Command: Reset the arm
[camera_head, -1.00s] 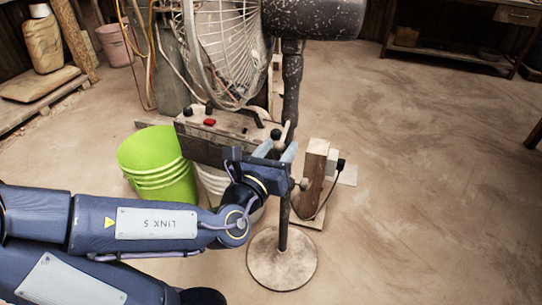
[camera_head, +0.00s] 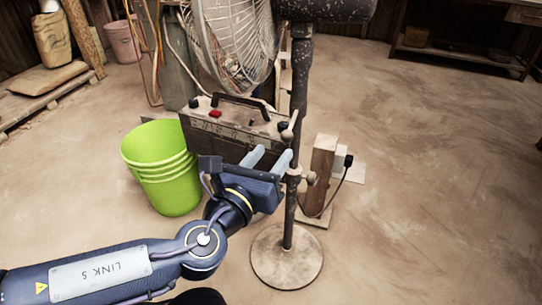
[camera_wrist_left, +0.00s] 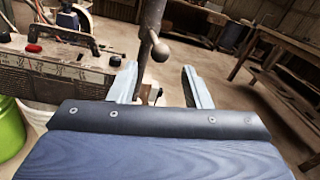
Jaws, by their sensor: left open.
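My left gripper (camera_head: 268,160) reaches in from the left and is open, with two pale grey fingers apart and nothing between them. In the head view it is just in front of the control box and left of the fan's stand pole (camera_head: 298,120). In the left wrist view the open fingers (camera_wrist_left: 168,85) point toward the pole (camera_wrist_left: 150,35) and its ball-ended lever (camera_wrist_left: 158,50). I cannot tell whether the gripper touches the pole. My right gripper is not in view.
A control box (camera_head: 225,125) with a red switch, a fan cage (camera_head: 237,40) and a green bucket (camera_head: 165,180) are close to the arm. A wooden post (camera_head: 322,165) stands behind the pole, whose round base (camera_head: 286,262) rests on the floor. Open floor lies to the right.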

